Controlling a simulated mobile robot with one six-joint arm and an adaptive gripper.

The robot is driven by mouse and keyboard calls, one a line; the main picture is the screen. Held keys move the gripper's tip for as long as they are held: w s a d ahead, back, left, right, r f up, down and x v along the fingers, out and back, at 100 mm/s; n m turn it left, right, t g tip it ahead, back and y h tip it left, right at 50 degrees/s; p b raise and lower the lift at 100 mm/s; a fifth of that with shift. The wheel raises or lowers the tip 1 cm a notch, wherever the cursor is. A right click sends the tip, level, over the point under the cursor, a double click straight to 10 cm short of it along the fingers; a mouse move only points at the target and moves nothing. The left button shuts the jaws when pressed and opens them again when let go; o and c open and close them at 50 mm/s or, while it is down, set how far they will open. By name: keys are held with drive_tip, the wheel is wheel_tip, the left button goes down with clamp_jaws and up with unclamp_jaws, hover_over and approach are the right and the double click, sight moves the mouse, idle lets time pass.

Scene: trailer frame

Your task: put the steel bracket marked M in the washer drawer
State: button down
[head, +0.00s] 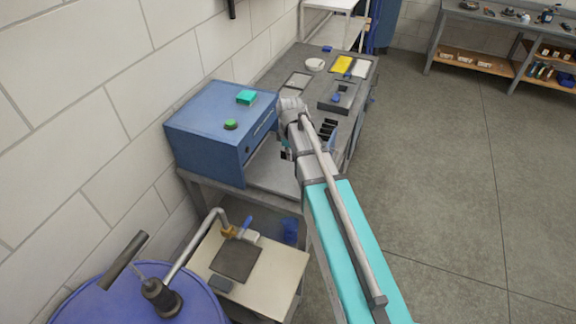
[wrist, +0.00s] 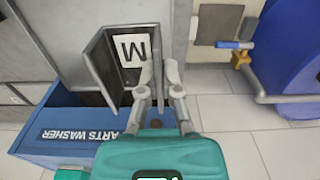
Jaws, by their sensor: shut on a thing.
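The steel bracket (wrist: 103,66) is a grey angled plate with a white label bearing a black M, in the upper middle of the wrist view. My gripper (wrist: 161,92) is shut on the bracket's lower right edge and holds it tilted. The blue parts washer (wrist: 65,132) is at lower left in the wrist view, with its name in white letters. In the head view, the washer (head: 205,148) stands left of my arm's end. I cannot tell how far its drawer is open. In the head view, my arm hides most of the gripper and bracket.
Trays and a yellow piece (head: 342,64) lie farther along the bench. A blue drum (head: 140,290) and a brass valve (head: 229,232) are nearer. Open floor (head: 440,180) is at right.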

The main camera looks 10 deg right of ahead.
drive_tip(key=shift+w+a, duration=0.1)
drive_tip(key=b, duration=0.7)
hover_over(286, 179)
wheel_tip(286, 179, down, 7)
wheel_tip(286, 179, down, 6)
drive_tip(key=b, duration=0.6)
drive_tip(key=shift+f, duration=0.1)
drive_tip(key=shift+f+b, duration=1.85)
drive_tip(key=shift+b, duration=0.15)
drive_tip(key=shift+f, duration=0.1)
drive_tip(key=c, duration=0.8)
unclamp_jaws()
